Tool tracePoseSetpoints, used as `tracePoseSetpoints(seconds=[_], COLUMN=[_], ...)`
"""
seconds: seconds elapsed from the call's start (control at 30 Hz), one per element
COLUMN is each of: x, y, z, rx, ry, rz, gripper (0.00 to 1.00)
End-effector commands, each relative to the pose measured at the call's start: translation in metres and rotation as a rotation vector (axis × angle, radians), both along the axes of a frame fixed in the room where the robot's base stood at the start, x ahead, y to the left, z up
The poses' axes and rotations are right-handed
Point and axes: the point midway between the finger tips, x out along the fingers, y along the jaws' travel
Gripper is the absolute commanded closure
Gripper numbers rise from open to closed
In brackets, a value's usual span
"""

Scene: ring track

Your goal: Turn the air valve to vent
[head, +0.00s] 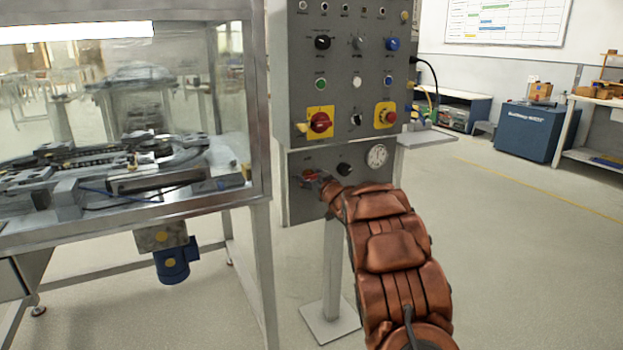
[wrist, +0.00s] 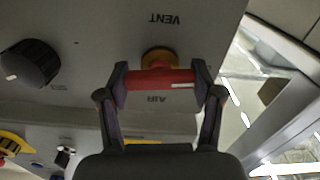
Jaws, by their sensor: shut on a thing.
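The air valve has a red bar handle (wrist: 150,77) on a brass-yellow base (wrist: 157,57) on the grey lower panel. In the wrist view the lettering is upside down: VENT is above the handle and AIR below it. The bar lies level between the two words, with a white mark near its right end. My gripper (wrist: 162,80) is shut on the handle, one finger at each end. In the head view my gripper (head: 318,181) is at the red valve (head: 309,175), partly hiding it.
A black knob (wrist: 30,64) is beside the valve, and a gauge (head: 377,156) is right of it in the head view. Above is the control panel (head: 340,95) with a red switch (head: 320,122). A glazed machine enclosure (head: 262,110) stands close left. Floor at right is clear.

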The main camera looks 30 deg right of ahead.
Motion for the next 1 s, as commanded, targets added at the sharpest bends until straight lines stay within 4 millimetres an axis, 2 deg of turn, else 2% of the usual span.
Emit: tracePoseSetpoints(seconds=[1.0], x=[0.0005], y=[0.0042], z=[-0.0032], rx=[-0.943], ry=[0.076], rz=[0.002], gripper=[0.69])
